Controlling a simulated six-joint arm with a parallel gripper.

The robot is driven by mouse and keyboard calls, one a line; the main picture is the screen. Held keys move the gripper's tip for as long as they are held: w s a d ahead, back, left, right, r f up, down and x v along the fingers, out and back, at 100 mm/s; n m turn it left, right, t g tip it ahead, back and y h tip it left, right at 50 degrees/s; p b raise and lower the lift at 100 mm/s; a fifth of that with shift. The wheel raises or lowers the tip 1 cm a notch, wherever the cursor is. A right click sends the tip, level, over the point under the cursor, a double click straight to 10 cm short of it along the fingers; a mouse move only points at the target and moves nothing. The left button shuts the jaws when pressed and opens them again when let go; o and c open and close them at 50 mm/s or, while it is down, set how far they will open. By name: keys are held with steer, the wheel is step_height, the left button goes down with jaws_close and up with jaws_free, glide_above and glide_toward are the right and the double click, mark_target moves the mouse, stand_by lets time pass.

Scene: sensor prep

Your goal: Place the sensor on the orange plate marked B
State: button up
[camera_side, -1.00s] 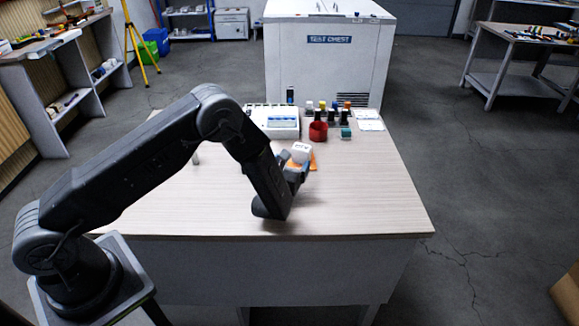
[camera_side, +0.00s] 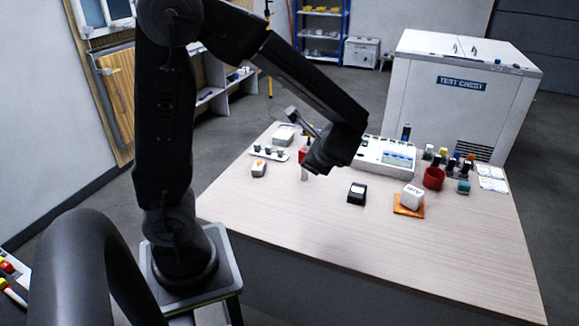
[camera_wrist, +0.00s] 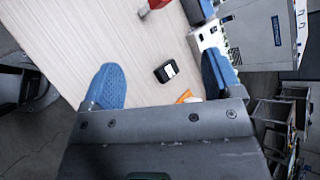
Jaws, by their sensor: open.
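The white boxy sensor (camera_side: 412,196) with dark lettering on its side rests on the orange plate (camera_side: 408,211) at the right front of the table. Any letter on the plate is hidden or too small to read. In the wrist view only slivers of the orange plate (camera_wrist: 184,95) and the white sensor (camera_wrist: 193,100) show above my gripper body. My gripper (camera_side: 306,140) is above the table, well left of the plate and apart from the sensor. Its two blue fingers (camera_wrist: 162,83) are spread wide in the wrist view with nothing held between them.
A black box with a pale label (camera_side: 357,193) lies between my gripper and the plate. A white rack (camera_side: 388,157) stands at the back, and a small white device (camera_side: 259,168) at left. The front table is clear.

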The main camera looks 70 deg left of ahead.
steer(key=s+d+r+n+t+h, duration=0.2)
steer(key=s+d+r+n+h, duration=0.5)
steer(key=s+d+n+h, duration=0.3)
steer(key=s+d+h, duration=0.1)
steer(key=s+d, duration=0.2)
steer(key=shift+d+r+t, duration=0.15)
steer(key=shift+d+t, duration=0.15)
